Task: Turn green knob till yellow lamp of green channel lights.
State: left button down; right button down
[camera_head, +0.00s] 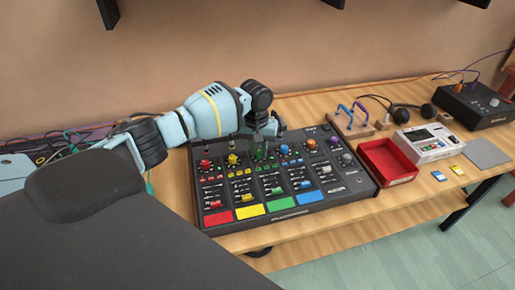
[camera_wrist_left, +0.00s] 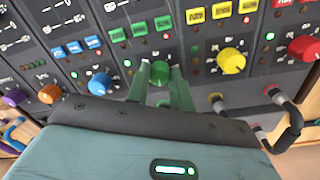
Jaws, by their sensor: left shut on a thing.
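The green knob (camera_wrist_left: 160,72) is on the mixer (camera_wrist_left: 110,75), between the blue knob (camera_wrist_left: 99,84) and the yellow knob (camera_wrist_left: 231,61). My left gripper (camera_wrist_left: 160,78) is shut on the green knob, one finger on each side of it. In the head view my left gripper (camera_head: 260,150) reaches down over the back part of the mixer and largely hides the green knob. Small lamps show around the knob in the left wrist view. I cannot tell for certain whether the green channel's yellow lamp is lit. My right gripper is not in view.
A patch cable (camera_wrist_left: 291,125) loops close to the gripper in the left wrist view. An orange knob (camera_wrist_left: 50,93) is beyond the blue one. Right of the mixer are a red tray (camera_head: 388,160) and a white device (camera_head: 430,143). The wall (camera_head: 300,40) stands behind the table.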

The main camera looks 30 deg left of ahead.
aim_at(257, 152)
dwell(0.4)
pick_arm(q)
jog(key=c, duration=1.2)
grip_release()
jog(key=shift+c, duration=0.2)
notch_tip(257, 152, up, 8)
jog(key=shift+s+a+f+p, duration=0.1)
jog(key=shift+a+p, duration=0.05)
jog(key=shift+p, duration=0.25)
